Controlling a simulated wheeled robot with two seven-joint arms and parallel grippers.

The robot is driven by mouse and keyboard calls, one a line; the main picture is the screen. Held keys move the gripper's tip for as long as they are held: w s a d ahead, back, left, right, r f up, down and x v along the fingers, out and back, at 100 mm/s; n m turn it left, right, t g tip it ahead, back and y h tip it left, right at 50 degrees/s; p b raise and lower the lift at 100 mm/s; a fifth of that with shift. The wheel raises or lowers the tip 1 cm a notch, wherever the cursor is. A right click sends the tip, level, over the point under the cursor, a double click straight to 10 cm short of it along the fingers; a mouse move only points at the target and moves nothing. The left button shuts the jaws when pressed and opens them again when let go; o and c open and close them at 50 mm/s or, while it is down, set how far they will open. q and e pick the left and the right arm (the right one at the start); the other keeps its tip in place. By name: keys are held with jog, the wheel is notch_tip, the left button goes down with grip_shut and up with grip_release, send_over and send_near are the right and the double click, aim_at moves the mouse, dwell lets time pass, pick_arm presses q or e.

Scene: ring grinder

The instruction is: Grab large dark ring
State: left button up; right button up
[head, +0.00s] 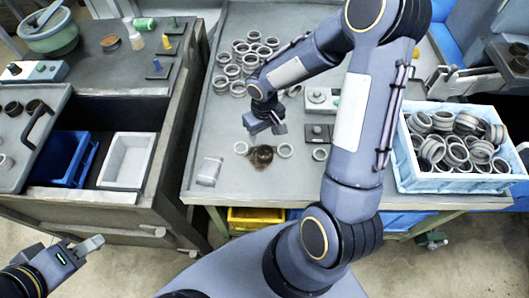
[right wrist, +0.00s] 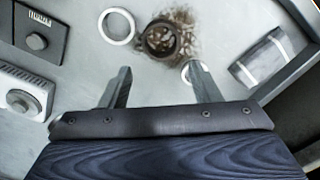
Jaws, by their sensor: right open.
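The large dark ring (head: 262,155) lies on the grey table among brown debris, between two pale rings. It also shows in the right wrist view (right wrist: 176,42), with dark grit inside and around it. My right gripper (head: 268,128) hangs above the table, just behind the dark ring. In the right wrist view its two fingers (right wrist: 158,84) are spread apart with nothing between them, and the ring lies beyond their tips. My left gripper (head: 88,246) is at the lower left, over the floor and away from the table; its jaw gap is unclear.
Pale rings (head: 241,148) (head: 285,150) lie close on either side. A clear block (head: 209,171) is near the table's front left. Several rings (head: 238,70) are heaped at the back. A control box (head: 318,100) stands behind right. A blue crate (head: 415,181) of rings is at right.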

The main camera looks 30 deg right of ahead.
send_over(265, 156)
notch_tip(265, 156, down, 7)
jog(key=shift+r, duration=0.2)
jog(key=shift+f, duration=0.6)
jog(key=c, duration=0.7)
jog(key=shift+c, duration=0.2)
jog(key=shift+r, duration=0.15)
